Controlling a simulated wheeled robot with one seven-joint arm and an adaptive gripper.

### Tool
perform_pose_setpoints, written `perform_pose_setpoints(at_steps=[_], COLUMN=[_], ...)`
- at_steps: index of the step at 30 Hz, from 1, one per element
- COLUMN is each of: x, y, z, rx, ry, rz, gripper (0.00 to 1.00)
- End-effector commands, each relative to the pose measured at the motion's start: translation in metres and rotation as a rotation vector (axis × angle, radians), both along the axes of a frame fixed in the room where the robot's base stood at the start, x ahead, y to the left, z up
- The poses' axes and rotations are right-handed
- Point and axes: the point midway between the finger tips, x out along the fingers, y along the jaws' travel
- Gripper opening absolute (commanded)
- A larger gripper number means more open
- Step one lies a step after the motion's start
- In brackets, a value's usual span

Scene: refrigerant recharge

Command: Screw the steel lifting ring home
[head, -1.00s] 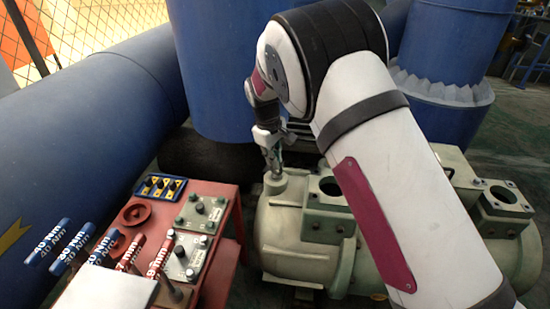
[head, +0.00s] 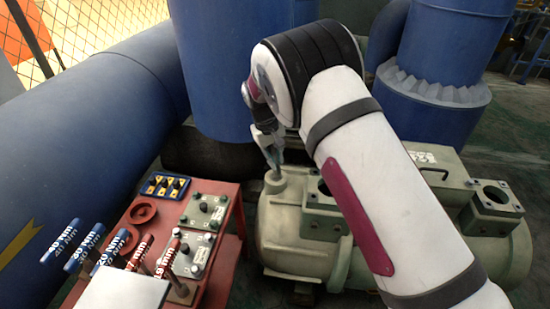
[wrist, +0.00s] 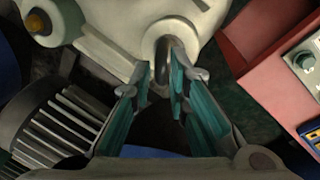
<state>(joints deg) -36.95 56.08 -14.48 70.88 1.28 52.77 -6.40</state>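A dark gap shows between the fingers, but whether the pads press on the ring is unclear. In the head view my gripper (head: 272,165) points down over the round boss at the left end of the compressor (head: 290,240). The ring is too small to make out there.
A red bench (head: 215,270) stands left of the compressor, with control boxes (head: 204,212), a blue tray (head: 165,186), red rings (head: 143,212) and blue and red handles marked in Nm (head: 62,240). Large blue pipes (head: 90,130) stand behind and left. A finned motor (wrist: 55,125) lies beside the boss.

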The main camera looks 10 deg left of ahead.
Motion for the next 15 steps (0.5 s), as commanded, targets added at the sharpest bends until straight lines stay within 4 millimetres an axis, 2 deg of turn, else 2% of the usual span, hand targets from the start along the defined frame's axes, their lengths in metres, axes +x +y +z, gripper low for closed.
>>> perform_pose_setpoints(at_steps=[11,15], x=[0.0,-0.001], y=[0.0,0.003], z=[0.001,0.015], rx=[0.0,0.003], ry=[0.0,-0.003], rz=[0.001,0.002], gripper=[0.31,0.31])
